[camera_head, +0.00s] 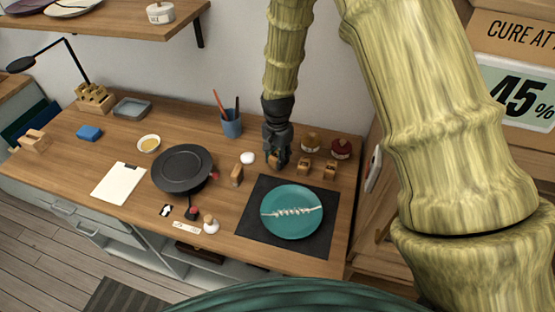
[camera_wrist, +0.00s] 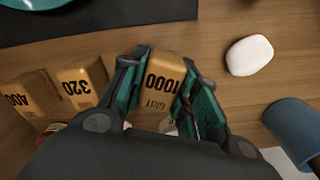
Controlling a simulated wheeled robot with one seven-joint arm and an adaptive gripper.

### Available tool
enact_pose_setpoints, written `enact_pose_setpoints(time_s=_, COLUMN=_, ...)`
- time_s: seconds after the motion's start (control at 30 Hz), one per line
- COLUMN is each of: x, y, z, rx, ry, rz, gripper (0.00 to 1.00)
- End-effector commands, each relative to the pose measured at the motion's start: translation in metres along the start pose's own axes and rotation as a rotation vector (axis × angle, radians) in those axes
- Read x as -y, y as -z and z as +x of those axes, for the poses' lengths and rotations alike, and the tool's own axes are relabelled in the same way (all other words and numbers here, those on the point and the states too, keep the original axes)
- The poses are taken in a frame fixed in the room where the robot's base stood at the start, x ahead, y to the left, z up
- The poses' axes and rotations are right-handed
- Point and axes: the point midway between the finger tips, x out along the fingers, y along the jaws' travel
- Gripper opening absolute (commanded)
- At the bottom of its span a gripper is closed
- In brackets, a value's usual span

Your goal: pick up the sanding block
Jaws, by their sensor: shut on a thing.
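The sanding block in my grasp is tan, with "1000 GRIT" on its face, in the wrist view (camera_wrist: 163,72). My gripper (camera_wrist: 164,84) is shut on it, with one dark green finger at each side. In the head view my gripper (camera_head: 277,158) is at the back of the workbench, with the block (camera_head: 275,164) partly hidden between its fingers. I cannot tell whether the block touches the bench.
A teal plate (camera_head: 291,225) with a pale seam lies on a dark mat (camera_head: 252,200) in front. A white rounded object (camera_wrist: 249,55) and a blue cup (camera_head: 231,124) are near my gripper. Two lidded jars (camera_head: 341,148) stand behind the blocks. A black pan-like disc (camera_head: 182,166) lies left.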

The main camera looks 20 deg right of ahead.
Motion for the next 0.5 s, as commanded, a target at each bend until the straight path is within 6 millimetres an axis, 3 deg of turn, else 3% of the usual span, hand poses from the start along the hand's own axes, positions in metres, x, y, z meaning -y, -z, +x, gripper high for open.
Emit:
enact_pose_setpoints(time_s=0.27, x=-0.001, y=-0.003, z=-0.024, rx=-0.001, ry=0.0, rz=-0.001, gripper=0.05)
enact_pose_setpoints(time_s=0.5, x=-0.028, y=-0.053, z=-0.028, rx=-0.001, ry=-0.002, rz=-0.002, gripper=0.05)
